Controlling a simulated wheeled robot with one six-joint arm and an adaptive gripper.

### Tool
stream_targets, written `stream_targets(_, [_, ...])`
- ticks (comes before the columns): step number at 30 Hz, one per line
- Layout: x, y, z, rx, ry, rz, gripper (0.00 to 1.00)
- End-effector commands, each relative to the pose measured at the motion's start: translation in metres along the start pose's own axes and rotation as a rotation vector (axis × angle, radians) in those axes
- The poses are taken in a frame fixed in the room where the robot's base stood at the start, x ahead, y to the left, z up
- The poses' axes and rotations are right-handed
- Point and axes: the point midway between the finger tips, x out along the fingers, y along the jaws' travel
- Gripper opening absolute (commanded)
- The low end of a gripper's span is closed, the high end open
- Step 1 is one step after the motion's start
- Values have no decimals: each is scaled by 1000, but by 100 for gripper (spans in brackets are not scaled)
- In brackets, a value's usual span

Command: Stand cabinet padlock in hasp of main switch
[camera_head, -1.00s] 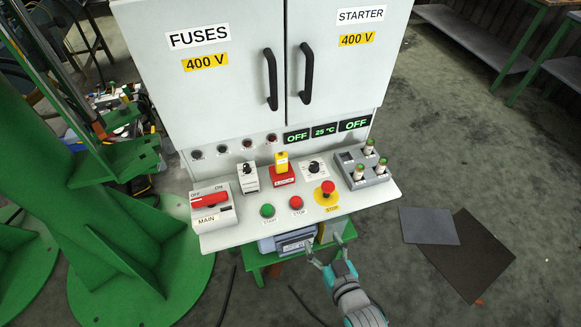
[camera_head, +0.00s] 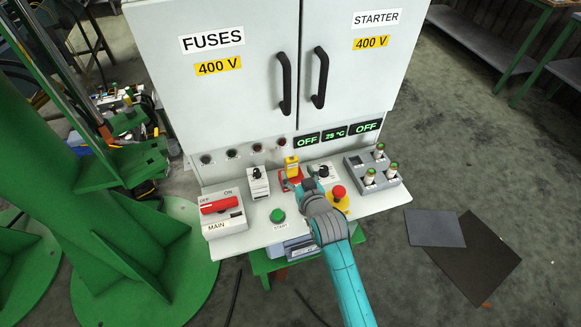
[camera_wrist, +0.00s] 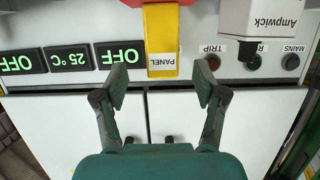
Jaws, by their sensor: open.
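A yellow block-shaped piece (camera_head: 291,165), which appears to be the padlock, stands upright on a red base (camera_head: 285,183) on the cabinet's sloping panel. In the wrist view the yellow piece (camera_wrist: 162,45) carries a PANEL label and lies between the lines of my two fingers. My gripper (camera_wrist: 162,84) is open, its fingertips on either side of the yellow piece's near end, with gaps to both. In the head view my wrist hides most of the fingers. The main switch (camera_head: 222,210) is at the panel's left, with a red handle; its hasp is too small to make out.
A white selector box (camera_head: 258,184) stands between the main switch and the red base. A black knob (camera_head: 323,171), red emergency button (camera_head: 339,192) and grey fuse holder block (camera_head: 372,174) are to the right. The green START button (camera_head: 277,215) is in front.

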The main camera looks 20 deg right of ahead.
Motion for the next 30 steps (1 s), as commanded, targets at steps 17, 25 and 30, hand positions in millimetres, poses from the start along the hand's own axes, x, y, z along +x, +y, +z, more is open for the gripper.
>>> stream_targets(17, [56,-3,-1,0,-1,0,71])
stream_targets(25, [57,-3,-1,0,0,0,66])
stream_targets(30, [57,-3,-1,0,-1,0,23])
